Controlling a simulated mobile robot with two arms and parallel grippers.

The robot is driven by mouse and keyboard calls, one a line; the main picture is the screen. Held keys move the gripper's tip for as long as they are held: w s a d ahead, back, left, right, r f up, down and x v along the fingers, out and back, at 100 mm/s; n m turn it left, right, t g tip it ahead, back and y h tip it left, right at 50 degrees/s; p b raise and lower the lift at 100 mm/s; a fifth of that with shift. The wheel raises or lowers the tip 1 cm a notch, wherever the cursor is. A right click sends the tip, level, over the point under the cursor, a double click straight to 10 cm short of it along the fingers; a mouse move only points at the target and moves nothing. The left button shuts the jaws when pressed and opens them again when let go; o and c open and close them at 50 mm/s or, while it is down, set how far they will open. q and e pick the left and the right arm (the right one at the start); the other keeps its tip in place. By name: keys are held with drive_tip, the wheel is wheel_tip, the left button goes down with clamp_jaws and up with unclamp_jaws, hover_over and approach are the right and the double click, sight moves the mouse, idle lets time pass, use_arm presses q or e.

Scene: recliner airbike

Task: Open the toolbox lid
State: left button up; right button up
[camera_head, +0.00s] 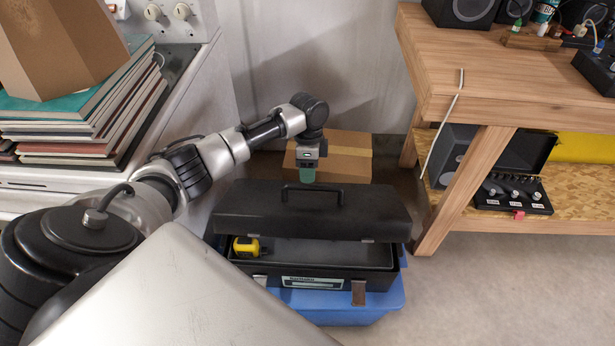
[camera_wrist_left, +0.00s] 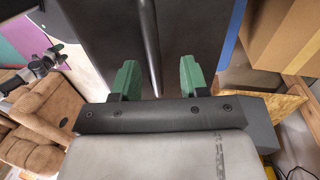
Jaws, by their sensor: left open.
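The black toolbox (camera_head: 335,268) sits with its lid (camera_head: 368,213) raised partway at the front, so the inside shows in a gap. A handle (camera_head: 312,187) stands on top of the lid. A yellow tape measure (camera_head: 247,246) lies inside at the left. My right gripper is out of view.
The toolbox rests on a blue container (camera_head: 375,313). A cardboard box (camera_head: 350,158) stands behind it, close to the gripper. A wooden workbench (camera_head: 480,85) is at the right, and stacked books (camera_head: 85,130) are at the left. The floor at the right front is clear.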

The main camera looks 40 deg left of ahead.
use_arm(q)
wheel_tip(320, 180, up, 6)
drive_tip(key=w, duration=0.1)
drive_tip(key=shift+a+r, duration=0.25)
drive_tip(key=shift+a, duration=0.1)
drive_tip(key=shift+f, duration=0.1)
